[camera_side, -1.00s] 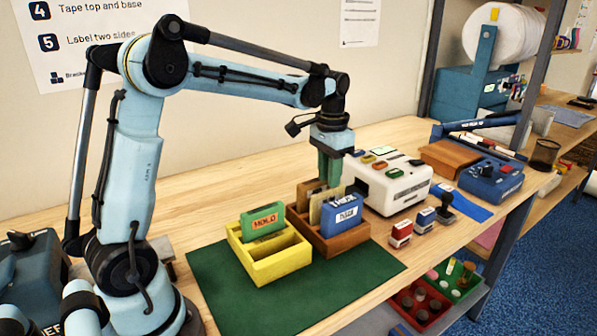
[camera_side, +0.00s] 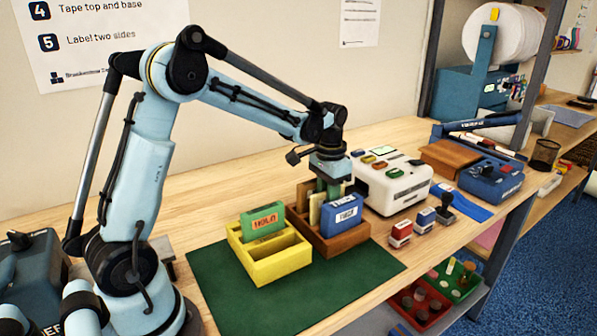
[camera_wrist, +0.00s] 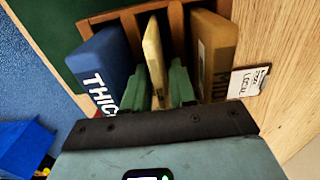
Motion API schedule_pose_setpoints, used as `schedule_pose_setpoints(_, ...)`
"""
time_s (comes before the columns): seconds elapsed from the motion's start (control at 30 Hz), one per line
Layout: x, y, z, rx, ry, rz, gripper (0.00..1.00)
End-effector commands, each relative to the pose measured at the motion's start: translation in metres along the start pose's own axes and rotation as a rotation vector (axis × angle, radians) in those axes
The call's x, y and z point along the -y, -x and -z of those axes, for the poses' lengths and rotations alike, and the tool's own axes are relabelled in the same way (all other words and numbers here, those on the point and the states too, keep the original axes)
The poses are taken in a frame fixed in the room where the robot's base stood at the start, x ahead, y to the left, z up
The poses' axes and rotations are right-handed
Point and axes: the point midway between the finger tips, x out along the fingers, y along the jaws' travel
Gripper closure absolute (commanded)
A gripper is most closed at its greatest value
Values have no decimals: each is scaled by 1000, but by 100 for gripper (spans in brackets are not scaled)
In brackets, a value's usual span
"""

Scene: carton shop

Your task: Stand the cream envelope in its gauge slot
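The cream envelope (camera_side: 315,209) stands upright in the brown wooden rack (camera_side: 341,243), between a brown piece (camera_side: 304,196) and a blue piece marked THICK (camera_side: 341,213). My gripper (camera_side: 328,190) is down at the rack, its green fingers partly hidden behind the blue piece. In the wrist view the fingers (camera_wrist: 161,80) straddle the cream envelope (camera_wrist: 153,50), one on each side. They look open, with a small gap on the right. The yellow slotted box (camera_side: 280,267), which may be the gauge, stands left of the rack and holds a green piece with an orange label (camera_side: 262,220).
A green mat (camera_side: 225,285) lies under the yellow box. A white machine (camera_side: 395,186) stands close behind the rack on the right. Several stamps (camera_side: 401,232) stand right of the rack.

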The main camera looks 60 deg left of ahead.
Motion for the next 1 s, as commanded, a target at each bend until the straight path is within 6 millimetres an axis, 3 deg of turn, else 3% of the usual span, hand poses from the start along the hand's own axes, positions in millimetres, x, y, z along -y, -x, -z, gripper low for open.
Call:
schedule_pose_setpoints(0.03, 0, 0, 0, 0, 0, 0, 83)
schedule_pose_setpoints(0.17, 0, 0, 0, 0, 0, 0, 100)
schedule_pose_setpoints(0.57, 0, 2, 0, 0, 0, 0, 100)
schedule_pose_setpoints(1.0, 0, 25, 0, 0, 0, 0, 100)
